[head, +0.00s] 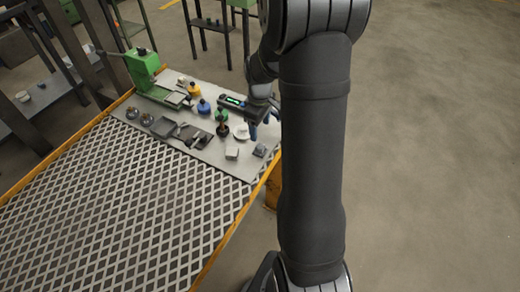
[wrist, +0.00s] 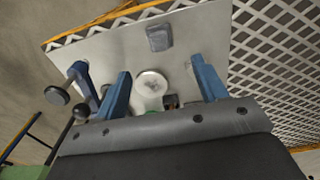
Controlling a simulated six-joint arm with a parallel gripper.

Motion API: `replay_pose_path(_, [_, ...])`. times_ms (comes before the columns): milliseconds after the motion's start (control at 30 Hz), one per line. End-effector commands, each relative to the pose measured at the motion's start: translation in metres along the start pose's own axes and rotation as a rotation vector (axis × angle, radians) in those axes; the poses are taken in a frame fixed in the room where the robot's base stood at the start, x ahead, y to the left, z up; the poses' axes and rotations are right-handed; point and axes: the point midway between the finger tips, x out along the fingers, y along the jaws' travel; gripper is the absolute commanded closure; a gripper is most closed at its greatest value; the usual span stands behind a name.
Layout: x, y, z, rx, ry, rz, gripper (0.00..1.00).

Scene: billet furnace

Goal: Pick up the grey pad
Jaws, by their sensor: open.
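The grey pad looks to be the small dark grey block (head: 260,150) near the front right corner of the pale sheet in the head view. It also shows as a grey block (wrist: 158,38) at the top middle of the wrist view. My gripper (wrist: 161,70) is open, with blue fingers spread and nothing held between them. It is above the sheet, and the pad is beyond the fingertips, apart from them. A round white dish (wrist: 151,84) shows between the fingers. In the head view my gripper (head: 264,125) is behind the pad and partly hidden by my arm.
The pale sheet (head: 214,158) lies on a grating table (head: 120,200) with a yellow edge. A whitish block (head: 232,153) stands left of the pad. A dark tray (head: 194,138), bottles (head: 204,107) and a green machine (head: 143,67) are farther left and back.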

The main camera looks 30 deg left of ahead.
Motion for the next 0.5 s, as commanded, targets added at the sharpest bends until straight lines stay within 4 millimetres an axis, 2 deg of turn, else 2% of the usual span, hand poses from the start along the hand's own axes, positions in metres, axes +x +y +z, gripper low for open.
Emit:
replay_pose_path(33, [0.013,-0.001,0.001,0.0,-0.004,-0.005,0.35])
replay_pose_path(200, [0.041,0.0,0.0,0.001,-0.002,-0.002,0.35])
replay_pose_path(500, [0.064,0.0,0.0,0.001,-0.002,-0.002,0.35])
